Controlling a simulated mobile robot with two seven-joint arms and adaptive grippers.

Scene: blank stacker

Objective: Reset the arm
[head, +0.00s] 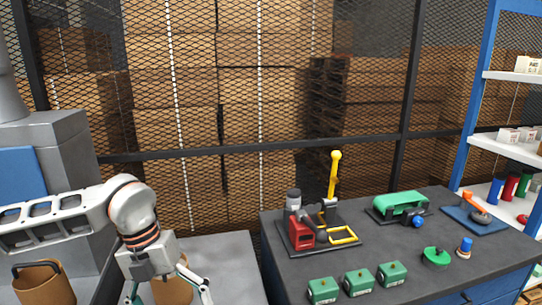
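A fixture on the dark-topped bench has a black base plate (345,246), a red block (301,234) and an upright yellow lever (334,175) with a round yellow knob at its top. A yellow frame (344,236) lies low at its right front. My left gripper (168,296) hangs at the bottom left, well left of the fixture and apart from it. Its fingers are spread; the tips are near the picture's lower edge. A brown container shows partly behind the fingers. My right gripper is not in view.
Three green blocks (358,283) line the bench front. A green-topped device (399,203), a green knob piece (436,257), a small blue-and-red piece (464,248) and an orange-handled tool on a blue plate (462,221) stand right. A brown bucket (42,285) is at lower left. Mesh fence behind.

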